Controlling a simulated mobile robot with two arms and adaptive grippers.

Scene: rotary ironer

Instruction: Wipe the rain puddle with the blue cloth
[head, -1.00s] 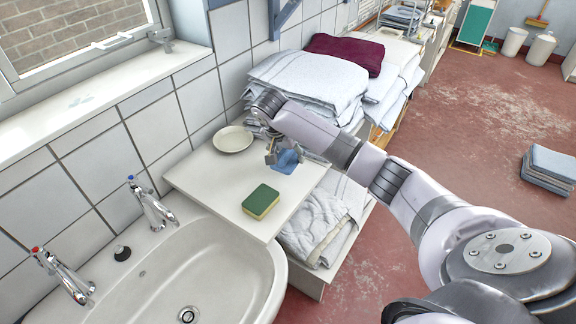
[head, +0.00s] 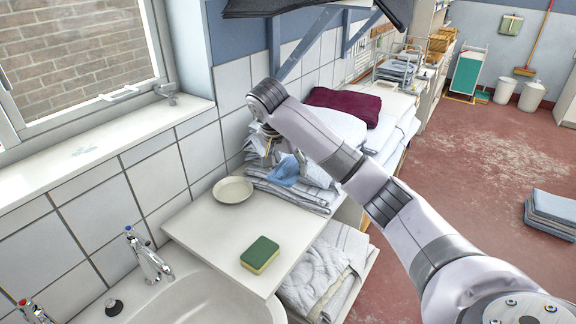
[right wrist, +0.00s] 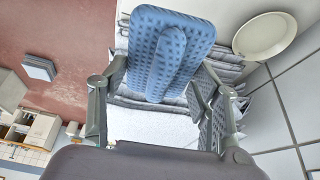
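The rain puddle (head: 84,151) shows as a faint, pale wet patch on the white windowsill (head: 120,142), left of and apart from the cloth. My left gripper is out of view.
A green and yellow sponge (head: 260,254) and a cream plate (head: 233,190) stand on the white shelf (head: 205,232). Taps (head: 150,255) rise by the sink at lower left. Folded linen (head: 300,190) is stacked behind. The open window frame (head: 90,70) stands above the sill.

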